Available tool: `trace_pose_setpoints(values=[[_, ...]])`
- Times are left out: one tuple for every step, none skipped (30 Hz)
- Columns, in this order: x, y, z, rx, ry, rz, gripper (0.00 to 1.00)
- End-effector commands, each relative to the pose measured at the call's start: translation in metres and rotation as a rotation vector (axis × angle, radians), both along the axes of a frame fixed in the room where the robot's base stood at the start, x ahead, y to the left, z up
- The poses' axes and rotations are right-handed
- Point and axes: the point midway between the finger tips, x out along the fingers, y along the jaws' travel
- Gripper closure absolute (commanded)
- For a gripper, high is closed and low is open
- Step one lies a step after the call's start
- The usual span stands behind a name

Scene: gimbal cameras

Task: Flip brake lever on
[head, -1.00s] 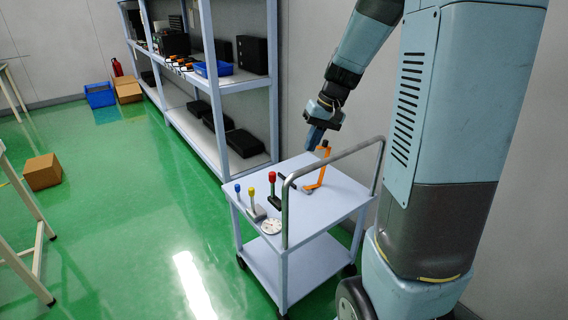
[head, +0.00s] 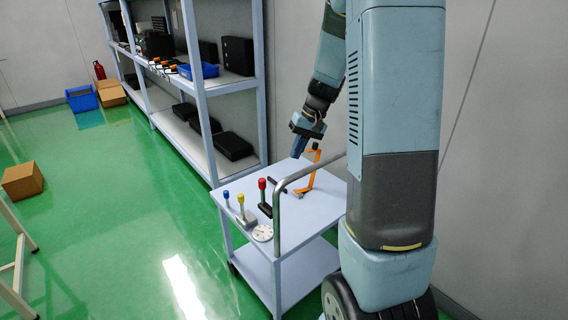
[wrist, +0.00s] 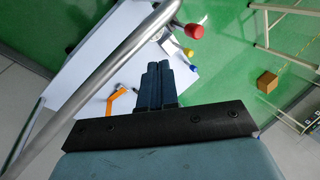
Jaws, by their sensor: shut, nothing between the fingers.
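Several levers stand on the top of a pale cart (head: 240,200); no label shows which is the brake lever. An orange bent lever (head: 312,177) with a black part at its top stands near the back. A red-knobbed lever (head: 262,186) stands left of it, then a yellow-knobbed (head: 241,199) and a blue-knobbed one (head: 226,196). My gripper (head: 296,155) is shut and empty, pointing down just left of the orange lever's top. In the wrist view my shut fingers (wrist: 158,67) are apart from the orange lever (wrist: 116,98) and the red knob (wrist: 194,31).
A grey metal rail (head: 281,205) arches over the cart's near side and crosses the wrist view (wrist: 105,68). A white round dial (head: 263,233) lies on the cart. A shelf rack (head: 206,130) stands behind. Green floor (head: 110,210) is open to the left.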

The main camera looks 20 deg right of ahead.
Motion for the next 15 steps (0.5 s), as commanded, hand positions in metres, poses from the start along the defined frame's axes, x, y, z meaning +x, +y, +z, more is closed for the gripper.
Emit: trace_pose_setpoints(values=[[0.0, 0.003, -0.006, 0.001, 0.004, 0.001, 1.0], [0.0, 0.004, -0.01, 0.001, 0.005, 0.002, 1.0], [0.0, 0.006, -0.015, 0.001, 0.004, 0.001, 1.0], [0.0, 0.008, -0.02, 0.001, 0.004, 0.0, 1.0], [0.0, 0.01, -0.025, 0.002, 0.005, 0.0, 1.0], [0.001, 0.012, -0.032, 0.001, 0.005, 0.0, 1.0], [0.001, 0.014, -0.037, 0.001, 0.005, 0.0, 1.0], [0.001, 0.016, -0.041, 0.002, 0.006, -0.001, 1.0], [0.002, 0.018, -0.048, 0.001, 0.006, -0.001, 1.0], [0.002, 0.02, -0.053, 0.001, 0.007, -0.001, 1.0], [0.002, 0.023, -0.058, 0.002, 0.005, 0.0, 1.0], [0.003, 0.025, -0.065, 0.001, 0.005, 0.0, 1.0], [0.003, 0.027, -0.069, 0.001, 0.005, 0.0, 1.0], [0.004, 0.029, -0.075, 0.002, 0.006, -0.001, 1.0], [0.004, 0.031, -0.081, 0.001, 0.004, 0.001, 1.0]])
